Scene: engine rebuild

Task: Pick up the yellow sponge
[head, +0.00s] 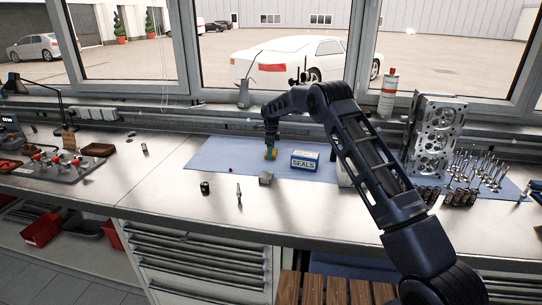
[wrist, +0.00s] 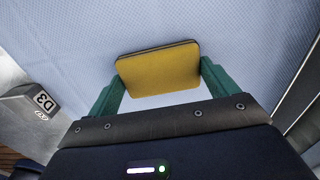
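The yellow sponge (wrist: 158,70) has a dark layer along its far edge. In the wrist view it sits between the two green fingers of my gripper (wrist: 160,80), which press against its left and right sides with no gap showing. In the head view the sponge (head: 271,154) shows small and yellow under my gripper (head: 270,150), over the blue mat (head: 220,153). I cannot tell whether its underside touches the mat.
A SEALS box (head: 305,161) stands right beside my gripper. A grey block marked D3 (wrist: 33,108) lies nearby, at the mat's front edge. A cylinder head (head: 432,140) and several valves (head: 480,170) stand at the right. The mat's left part is clear.

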